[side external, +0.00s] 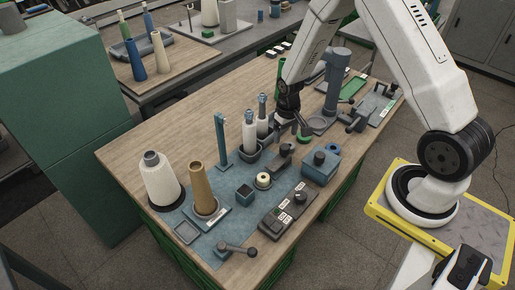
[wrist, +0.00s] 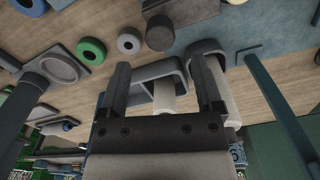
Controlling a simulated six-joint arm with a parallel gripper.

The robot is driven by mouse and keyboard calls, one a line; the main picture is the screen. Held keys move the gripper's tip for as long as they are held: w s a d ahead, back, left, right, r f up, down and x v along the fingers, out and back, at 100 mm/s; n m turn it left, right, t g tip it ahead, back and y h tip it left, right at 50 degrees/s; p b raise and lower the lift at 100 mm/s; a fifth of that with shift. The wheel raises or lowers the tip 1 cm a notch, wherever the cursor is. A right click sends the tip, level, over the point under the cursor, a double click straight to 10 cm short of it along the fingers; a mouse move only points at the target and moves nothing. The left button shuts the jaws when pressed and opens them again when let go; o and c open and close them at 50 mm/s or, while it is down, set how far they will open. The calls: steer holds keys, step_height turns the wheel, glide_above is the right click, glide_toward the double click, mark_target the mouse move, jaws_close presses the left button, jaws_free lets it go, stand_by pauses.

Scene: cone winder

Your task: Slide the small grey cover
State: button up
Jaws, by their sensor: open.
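I cannot tell for certain which part is the small grey cover. A dark grey bracket-like piece (side external: 284,156) sits on the teal mat, right of two white spools (side external: 249,132). My gripper (side external: 287,107) is at the middle of the bench, behind and right of the spools, pointing down. In the wrist view my gripper (wrist: 160,75) has its two dark fingers well apart. A grey-rimmed holder and a white spool (wrist: 165,97) show beyond and between the fingers. I see nothing gripped. The arm hides part of the bench behind the gripper.
A white cone (side external: 160,182), a tan cone (side external: 204,188) and a teal post (side external: 221,140) stand to the left. A blue box (side external: 320,166) and a control panel (side external: 288,208) lie in front. A tall grey column (side external: 335,80) stands behind. Bare wood is free at the back left.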

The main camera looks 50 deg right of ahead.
mark_target(285, 146)
steer(key=shift+f, duration=3)
jaws_close()
